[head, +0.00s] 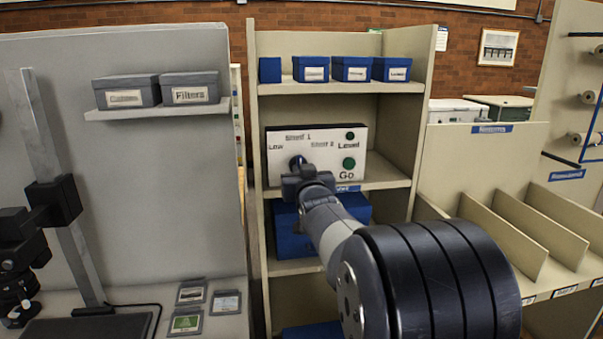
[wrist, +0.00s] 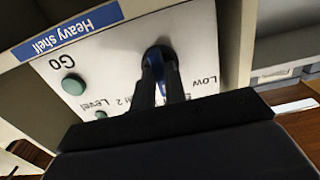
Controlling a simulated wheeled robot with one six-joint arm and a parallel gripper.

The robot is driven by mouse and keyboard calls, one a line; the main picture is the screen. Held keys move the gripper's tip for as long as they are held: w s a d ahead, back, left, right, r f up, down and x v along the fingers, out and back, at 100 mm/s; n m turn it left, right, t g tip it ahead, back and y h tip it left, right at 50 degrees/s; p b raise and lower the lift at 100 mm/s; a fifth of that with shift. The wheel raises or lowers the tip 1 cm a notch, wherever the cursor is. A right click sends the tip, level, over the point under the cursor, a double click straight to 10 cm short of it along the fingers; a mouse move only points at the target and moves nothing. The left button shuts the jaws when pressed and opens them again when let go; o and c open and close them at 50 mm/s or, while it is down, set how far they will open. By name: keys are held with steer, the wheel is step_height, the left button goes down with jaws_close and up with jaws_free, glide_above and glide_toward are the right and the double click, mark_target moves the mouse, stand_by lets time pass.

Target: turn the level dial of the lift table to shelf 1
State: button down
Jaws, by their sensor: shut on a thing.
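A white control panel (head: 377,165) stands on a middle shelf of the beige rack and bears the words Low, Shelf 1, Shelf 2, Level and Go. Its level dial (head: 296,160) is at the panel's left, mostly hidden behind my gripper (head: 302,176). In the wrist view the dial (wrist: 158,56) shows dark and blue on the panel (wrist: 203,45), between the two fingers of my gripper (wrist: 160,82). My gripper is shut on the dial. Which mark the dial points to I cannot tell. A green button (head: 349,163) sits by Go, and a smaller green round (head: 350,136) by Level.
Blue boxes (head: 351,69) stand on the shelf above, and a larger blue box (head: 290,232) is below the panel. A grey wall with two grey boxes (head: 190,88) is at left. Beige dividers (head: 505,233) stand at right. A blue Heavy shelf label (wrist: 68,30) edges the panel's shelf.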

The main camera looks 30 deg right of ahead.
steer(key=c, duration=1.4)
jaws_free()
steer(key=shift+c, duration=0.2)
steer(key=shift+s, duration=0.1)
steer(key=b+v, duration=0.1)
steer(key=v, duration=0.9)
steer(key=shift+s, duration=0.3)
steer(key=shift+w, duration=0.2)
steer(key=p+x, duration=0.1)
steer(key=x, duration=0.9)
steer(key=shift+w, duration=0.25)
steer(key=shift+s, duration=0.1)
